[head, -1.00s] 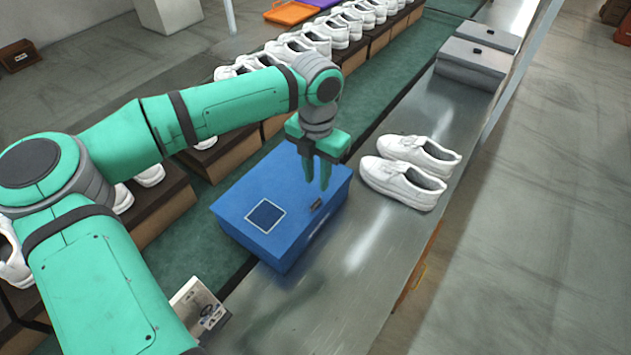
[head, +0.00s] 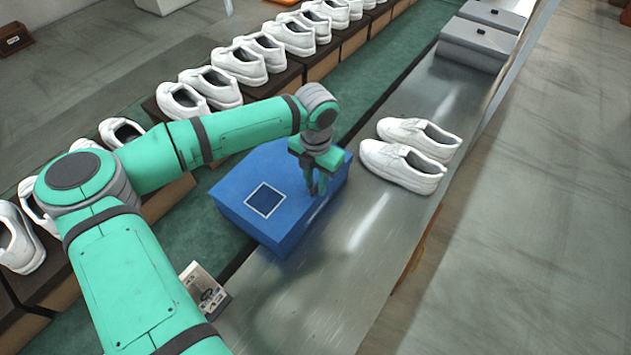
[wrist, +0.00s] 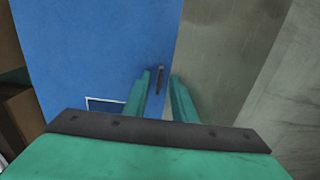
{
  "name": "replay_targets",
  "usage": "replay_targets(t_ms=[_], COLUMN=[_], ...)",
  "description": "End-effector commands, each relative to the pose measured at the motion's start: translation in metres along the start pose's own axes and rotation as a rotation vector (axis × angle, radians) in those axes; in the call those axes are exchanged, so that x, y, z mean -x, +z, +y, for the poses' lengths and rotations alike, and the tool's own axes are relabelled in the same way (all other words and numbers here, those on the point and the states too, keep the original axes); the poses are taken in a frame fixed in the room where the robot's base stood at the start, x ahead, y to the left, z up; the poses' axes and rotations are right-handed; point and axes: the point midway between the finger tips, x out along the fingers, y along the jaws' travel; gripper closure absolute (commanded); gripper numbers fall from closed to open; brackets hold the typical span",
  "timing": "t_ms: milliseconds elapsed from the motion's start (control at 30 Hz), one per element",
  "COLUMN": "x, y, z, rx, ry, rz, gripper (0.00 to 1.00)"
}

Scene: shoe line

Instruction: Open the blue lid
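The blue box with its closed blue lid (head: 232,192) sits on the metal table beside the green belt. The lid bears a white-edged dark square. In the wrist view the lid (wrist: 90,50) fills the left, and a small dark handle (wrist: 160,80) shows between my finger tips. My gripper (head: 316,190) points down over the lid's right part and hides the handle in the head view. In the wrist view the gripper's (wrist: 159,76) fingers are apart, with gaps to the handle. Contact with the lid cannot be told.
A pair of white shoes (head: 402,167) stands on the table right of the box. Grey boxes (head: 475,46) stand at the table's far end. Several white shoes on dark boxes line the belt (head: 350,90) behind my arm. A small printed card (head: 204,291) lies near front left.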

Motion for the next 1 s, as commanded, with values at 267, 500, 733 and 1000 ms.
replay_targets(t_ms=[267, 500, 733, 1000], x=[-0.0006, -0.0005, -0.0004, -0.0004], y=[-0.0011, -0.0010, -0.0012, -0.0002], z=[0.0016, 0.0016, 0.0020, 0.0003], rx=[0.004, 0.003, 0.004, 0.001], ry=[0.000, 0.000, 0.000, 0.000], rz=[0.000, 0.000, 0.000, 0.000], gripper=[0.83, 1.00, 1.00, 1.00])
